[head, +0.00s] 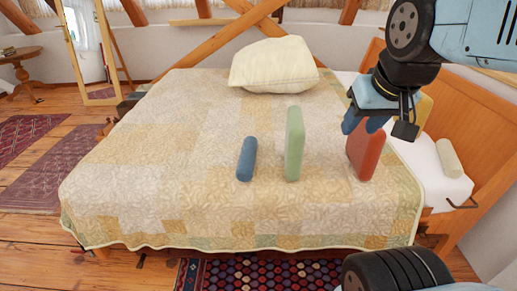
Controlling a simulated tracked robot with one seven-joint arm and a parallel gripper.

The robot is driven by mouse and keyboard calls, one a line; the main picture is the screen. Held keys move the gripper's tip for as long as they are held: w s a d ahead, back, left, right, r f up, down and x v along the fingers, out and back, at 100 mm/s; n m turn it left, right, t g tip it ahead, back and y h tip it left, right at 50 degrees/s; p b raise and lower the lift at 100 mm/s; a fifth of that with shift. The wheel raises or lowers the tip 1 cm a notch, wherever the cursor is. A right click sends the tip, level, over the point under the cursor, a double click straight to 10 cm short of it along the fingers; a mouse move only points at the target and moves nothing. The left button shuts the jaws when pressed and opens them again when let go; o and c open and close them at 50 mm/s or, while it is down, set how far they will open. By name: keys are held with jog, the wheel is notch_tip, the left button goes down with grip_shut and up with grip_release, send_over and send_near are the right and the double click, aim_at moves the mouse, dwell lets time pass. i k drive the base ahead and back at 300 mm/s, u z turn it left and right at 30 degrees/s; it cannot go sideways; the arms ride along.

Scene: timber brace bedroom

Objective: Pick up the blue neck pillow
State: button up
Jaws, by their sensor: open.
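The blue neck pillow (247,159) is a small dark-blue cylinder on the quilted bed (130,165), near the middle of its front half. It leans slightly and nothing covers it. My gripper (366,124) has blue fingers and hangs in the upper right, in front of the red cushion's top. It is open, well to the right of the blue pillow and apart from it. I see nothing held in it, though the gap between the fingers is hard to make out.
A green cushion (294,144) stands just right of the blue pillow, and a red cushion (367,153) stands farther right. A cream pillow (273,65) lies behind. A cream roll (449,158) rests by the wooden headboard (480,130). The quilt left of the blue pillow is clear.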

aim_at(244, 169)
jog(key=z, duration=0.25)
jog(key=i, duration=0.9)
jog(key=u, duration=0.45)
